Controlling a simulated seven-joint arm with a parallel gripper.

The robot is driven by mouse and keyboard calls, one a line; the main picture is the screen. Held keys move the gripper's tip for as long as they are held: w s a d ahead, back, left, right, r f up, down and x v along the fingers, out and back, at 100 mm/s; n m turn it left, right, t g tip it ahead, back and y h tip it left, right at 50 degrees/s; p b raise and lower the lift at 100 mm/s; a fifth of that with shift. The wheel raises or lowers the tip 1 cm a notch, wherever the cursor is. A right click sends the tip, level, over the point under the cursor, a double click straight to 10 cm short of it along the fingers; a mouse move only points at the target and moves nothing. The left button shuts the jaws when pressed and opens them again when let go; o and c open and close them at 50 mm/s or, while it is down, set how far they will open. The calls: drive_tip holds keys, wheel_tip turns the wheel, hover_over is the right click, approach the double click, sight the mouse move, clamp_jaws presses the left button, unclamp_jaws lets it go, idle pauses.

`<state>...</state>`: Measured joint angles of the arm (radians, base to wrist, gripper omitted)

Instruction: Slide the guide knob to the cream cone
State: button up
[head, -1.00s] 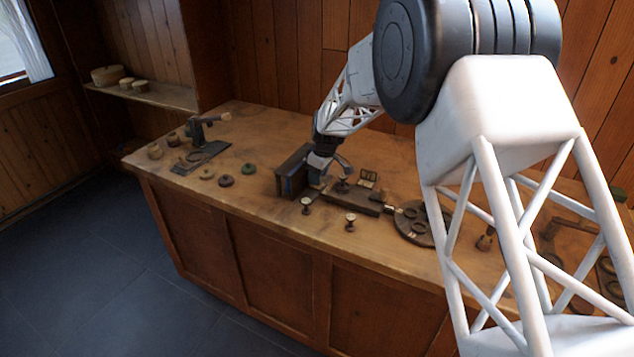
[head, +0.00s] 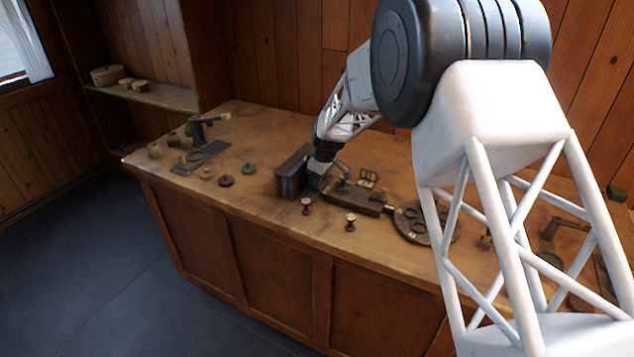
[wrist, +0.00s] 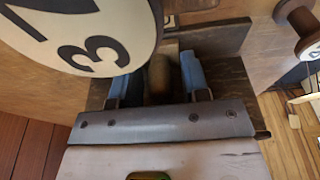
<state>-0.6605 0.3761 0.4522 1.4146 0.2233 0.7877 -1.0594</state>
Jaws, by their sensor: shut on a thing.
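In the wrist view the guide knob (wrist: 159,76), a brown rounded wooden piece, stands between the blue fingers of my gripper (wrist: 160,82). The fingers are shut on it. In the head view my gripper (head: 318,181) is low over the bench, beside a dark upright block (head: 292,170); the knob is hidden there. I cannot pick out the cream cone for certain. A cream disc with dark numerals (wrist: 88,32) fills the upper left of the wrist view, close to the camera.
Two small spools (head: 306,205) (head: 350,222) stand near the bench's front edge. A dark fixture (head: 355,198) and a round dark plate (head: 415,222) lie to the right of my gripper. A green ring (head: 249,168) and a dark ring (head: 226,181) lie to the left.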

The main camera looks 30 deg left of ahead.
drive_tip(key=shift+w, duration=1.75)
drive_tip(key=o, duration=0.7)
drive_tip(key=shift+o, duration=0.2)
drive_tip(key=shift+r, duration=0.2)
wheel_tip(320, 180, up, 7)
drive_tip(key=shift+f, duration=0.2)
clamp_jaws()
idle(0.5)
idle(0.9)
